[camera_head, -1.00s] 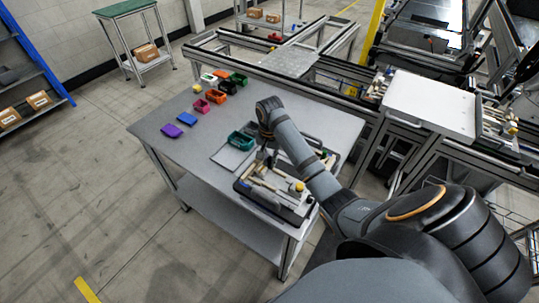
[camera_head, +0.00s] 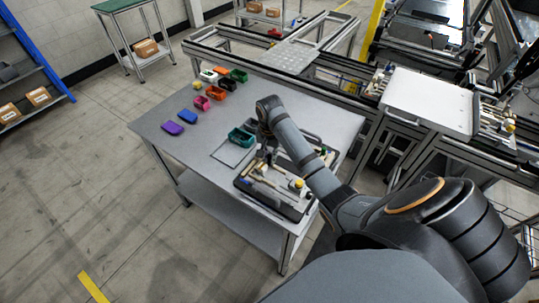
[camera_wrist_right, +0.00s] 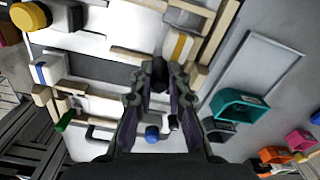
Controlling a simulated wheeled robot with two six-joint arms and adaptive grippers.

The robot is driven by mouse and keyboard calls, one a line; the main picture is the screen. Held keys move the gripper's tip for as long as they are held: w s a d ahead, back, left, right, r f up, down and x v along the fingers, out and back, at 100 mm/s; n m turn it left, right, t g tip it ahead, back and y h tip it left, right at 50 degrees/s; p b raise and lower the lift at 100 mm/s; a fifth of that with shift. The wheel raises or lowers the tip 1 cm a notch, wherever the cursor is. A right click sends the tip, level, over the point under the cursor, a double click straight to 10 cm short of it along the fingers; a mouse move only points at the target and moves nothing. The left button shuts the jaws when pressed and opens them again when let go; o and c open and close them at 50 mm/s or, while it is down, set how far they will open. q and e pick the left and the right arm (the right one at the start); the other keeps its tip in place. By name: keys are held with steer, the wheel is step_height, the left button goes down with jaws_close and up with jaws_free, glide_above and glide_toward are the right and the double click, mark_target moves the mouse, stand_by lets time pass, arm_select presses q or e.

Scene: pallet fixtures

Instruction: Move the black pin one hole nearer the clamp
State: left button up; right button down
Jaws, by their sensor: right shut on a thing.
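My right gripper (camera_head: 265,153) is over the far-left part of the pallet tray (camera_head: 297,215) in the head view. In the right wrist view, the gripper (camera_wrist_right: 158,88) has its fingers closed on a dark, upright-looking piece, taken as the black pin (camera_wrist_right: 159,70). The pin's lower end and any hole under it are hidden. A blue pin (camera_wrist_right: 152,133) and a green pin (camera_wrist_right: 65,122) stand near light wooden strips. A yellow-topped part (camera_wrist_right: 28,15) is at the upper left; I cannot tell whether it is the clamp. My left gripper is not in view.
A green bin (camera_head: 241,138) stands just beyond the tray; it also shows in the wrist view (camera_wrist_right: 238,106). The table (camera_head: 195,155) is clear left of the tray.

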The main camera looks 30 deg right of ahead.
steer(key=shift+f, duration=0.3)
steer(key=c, duration=1.2)
jaws_free()
